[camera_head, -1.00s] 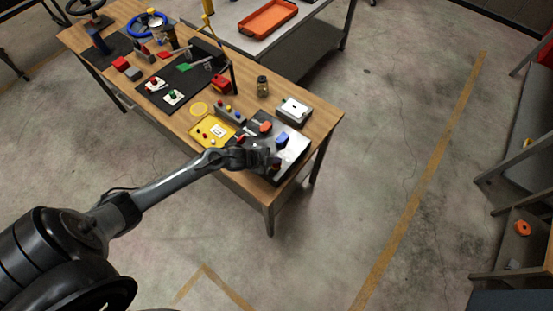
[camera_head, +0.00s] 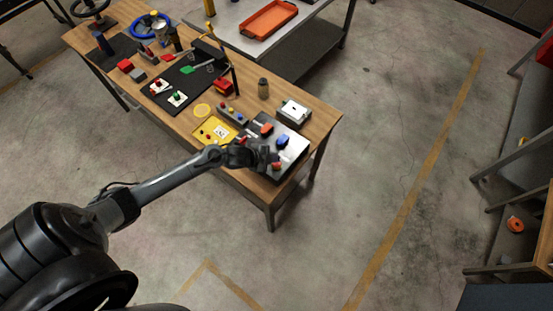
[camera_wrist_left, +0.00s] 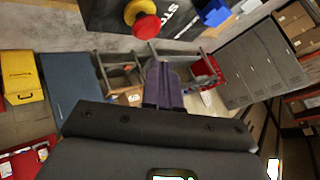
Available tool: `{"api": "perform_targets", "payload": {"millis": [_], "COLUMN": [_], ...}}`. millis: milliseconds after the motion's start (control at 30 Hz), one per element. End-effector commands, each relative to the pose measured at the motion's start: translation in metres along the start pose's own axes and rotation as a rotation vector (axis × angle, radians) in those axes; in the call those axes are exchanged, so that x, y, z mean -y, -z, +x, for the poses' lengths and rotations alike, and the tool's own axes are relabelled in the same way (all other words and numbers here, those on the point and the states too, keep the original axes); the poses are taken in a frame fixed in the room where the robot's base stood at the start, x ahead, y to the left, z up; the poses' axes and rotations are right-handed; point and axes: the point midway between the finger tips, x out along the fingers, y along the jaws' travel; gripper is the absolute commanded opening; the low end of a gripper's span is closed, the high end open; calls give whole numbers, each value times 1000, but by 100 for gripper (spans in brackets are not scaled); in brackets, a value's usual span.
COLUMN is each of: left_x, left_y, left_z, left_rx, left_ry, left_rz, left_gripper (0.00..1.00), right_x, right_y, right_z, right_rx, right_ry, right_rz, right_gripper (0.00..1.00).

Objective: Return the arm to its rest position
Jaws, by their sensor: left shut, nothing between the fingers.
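My left arm reaches in from the lower left in the head view. Its gripper (camera_head: 265,156) is at the near right edge of the wooden table, close beside a red button (camera_head: 277,165) on a black and silver panel (camera_head: 292,158). In the left wrist view the fingers (camera_wrist_left: 163,84) are together and empty. The red button on its yellow collar (camera_wrist_left: 141,18) shows at the top of that view, apart from the fingertips. My right gripper is in neither view.
The wooden table (camera_head: 322,122) holds a yellow plate (camera_head: 208,136), a blue switch (camera_head: 282,141), a white-topped box (camera_head: 295,112), a small jar (camera_head: 263,88) and several other parts. An orange tray (camera_head: 269,20) lies on a grey table behind.

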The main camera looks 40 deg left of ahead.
Motion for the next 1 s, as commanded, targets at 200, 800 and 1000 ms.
{"api": "perform_targets", "payload": {"millis": [200, 800, 1000], "left_x": [3, -75, -143], "left_y": [2, -1, 76], "left_z": [-2, -4, -35], "left_rx": [-2, -4, -62], "left_ry": [3, -85, -94], "left_rz": [0, -66, -202], "left_gripper": [0, 0, 0], "right_x": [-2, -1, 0], "right_y": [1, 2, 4], "right_z": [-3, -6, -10], "right_rx": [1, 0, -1], "right_ry": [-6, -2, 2], "right_rz": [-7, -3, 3], "right_gripper": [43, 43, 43]}}
